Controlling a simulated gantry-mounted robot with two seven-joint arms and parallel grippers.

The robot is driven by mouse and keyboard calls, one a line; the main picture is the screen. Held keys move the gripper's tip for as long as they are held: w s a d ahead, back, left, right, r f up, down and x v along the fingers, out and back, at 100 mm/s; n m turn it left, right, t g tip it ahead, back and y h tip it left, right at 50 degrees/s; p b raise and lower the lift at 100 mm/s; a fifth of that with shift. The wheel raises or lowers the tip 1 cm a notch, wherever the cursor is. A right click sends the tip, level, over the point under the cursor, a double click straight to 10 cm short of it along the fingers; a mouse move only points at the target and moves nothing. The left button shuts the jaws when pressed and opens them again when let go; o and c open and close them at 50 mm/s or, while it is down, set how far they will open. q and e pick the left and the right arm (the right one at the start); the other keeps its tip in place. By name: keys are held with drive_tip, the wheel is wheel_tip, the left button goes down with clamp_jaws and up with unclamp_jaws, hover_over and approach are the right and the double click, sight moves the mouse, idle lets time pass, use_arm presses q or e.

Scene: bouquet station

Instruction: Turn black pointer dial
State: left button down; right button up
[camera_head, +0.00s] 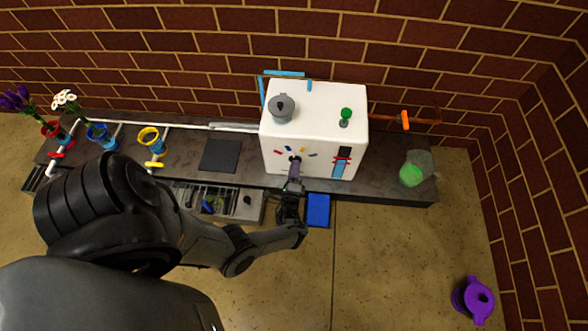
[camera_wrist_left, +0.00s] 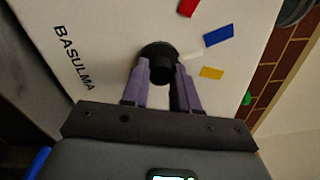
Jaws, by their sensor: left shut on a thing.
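The black pointer dial (camera_wrist_left: 158,68) is on the front face of a white box (camera_head: 315,97), ringed by red, blue and yellow marks. Its pale pointer lies toward the blue mark (camera_wrist_left: 219,35) in the left wrist view. My left gripper (camera_wrist_left: 162,80) has its two purple fingers on either side of the dial's knob, shut on it. In the head view my left gripper (camera_head: 294,172) reaches the box front from below and covers most of the dial. My right gripper is not in view.
On the box top are a grey pot-like knob (camera_head: 281,107) and a green knob (camera_head: 346,114). A blue bin (camera_head: 318,211) is below the box front. A drawer of tools (camera_head: 237,206) is at left. A green-filled jar (camera_head: 412,174) stands at right.

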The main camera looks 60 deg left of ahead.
use_arm(q)
drive_tip(key=shift+n+g+y, duration=0.3)
drive_tip(key=shift+n+g, duration=0.1)
drive_tip(key=shift+n, duration=4.7)
drive_tip(key=c, duration=0.9)
unclamp_jaws()
drive_tip(key=shift+o, duration=0.2)
drive_tip(key=shift+d, duration=0.1)
